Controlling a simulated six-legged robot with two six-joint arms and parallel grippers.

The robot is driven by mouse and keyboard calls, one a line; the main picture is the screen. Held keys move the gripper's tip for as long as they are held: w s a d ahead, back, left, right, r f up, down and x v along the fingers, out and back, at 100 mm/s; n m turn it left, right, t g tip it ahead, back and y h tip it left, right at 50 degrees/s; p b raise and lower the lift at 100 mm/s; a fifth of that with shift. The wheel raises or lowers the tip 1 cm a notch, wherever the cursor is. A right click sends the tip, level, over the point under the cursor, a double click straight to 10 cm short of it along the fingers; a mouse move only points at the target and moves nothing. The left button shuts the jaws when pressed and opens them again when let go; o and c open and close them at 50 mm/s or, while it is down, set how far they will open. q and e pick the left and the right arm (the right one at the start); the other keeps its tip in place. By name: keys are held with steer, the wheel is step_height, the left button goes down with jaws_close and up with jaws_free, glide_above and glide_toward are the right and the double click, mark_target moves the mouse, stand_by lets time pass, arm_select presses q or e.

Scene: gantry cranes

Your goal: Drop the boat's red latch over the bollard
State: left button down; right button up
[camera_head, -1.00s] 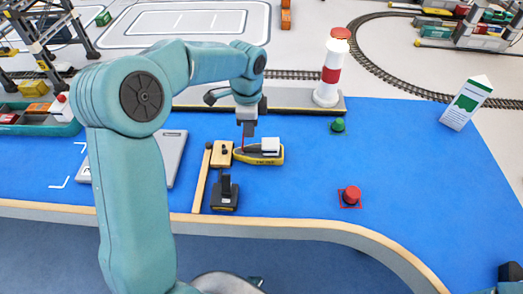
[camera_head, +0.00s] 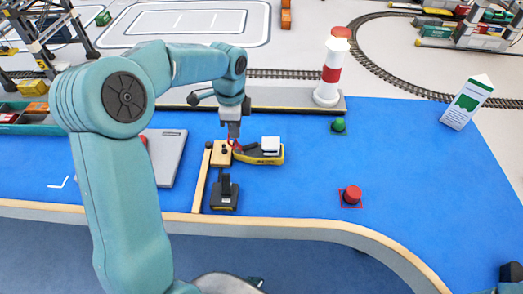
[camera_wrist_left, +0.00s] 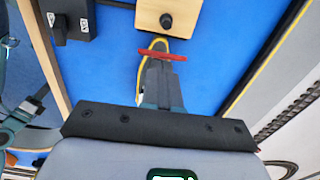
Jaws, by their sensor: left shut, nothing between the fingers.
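The yellow boat (camera_head: 266,160) with a white cabin sits on the blue mat, just right of the wooden block (camera_head: 213,160). The black bollard (camera_head: 224,149) stands on that block; it also shows in the wrist view (camera_wrist_left: 166,20). The boat's red latch (camera_head: 237,147) is at the bow, tilted toward the bollard. In the wrist view the latch (camera_wrist_left: 163,54) is a red crossbar just beyond my fingertips, apart from the bollard. My left gripper (camera_head: 234,137) is shut and empty, down against or right beside the latch. Its fingers hide part of the boat.
A black block with a lever (camera_head: 225,196) stands in front of the wooden block. A grey plate (camera_head: 170,160) lies left. A green button (camera_head: 339,125), a red button (camera_head: 351,195) and a striped lighthouse (camera_head: 331,72) are right. Open blue mat lies beyond the boat's right.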

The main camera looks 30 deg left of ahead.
arm_select(q)
steer(key=shift+s+a+f+b, duration=0.2)
steer(key=shift+s+a+f, duration=0.15)
steer(key=shift+a, duration=0.15)
steer(key=shift+s+a+f+b, duration=0.2)
steer(key=shift+s+a+f, duration=0.1)
steer(key=shift+a, duration=0.2)
step_height(320, 180, up, 10)
steer(key=s+a+p, duration=0.1)
steer(key=a+p, duration=0.1)
steer(key=p, duration=0.6)
steer(key=shift+s+a+p, duration=0.25)
steer(key=shift+s+p, duration=0.05)
steer(key=shift+p, duration=0.05)
stand_by(0.3)
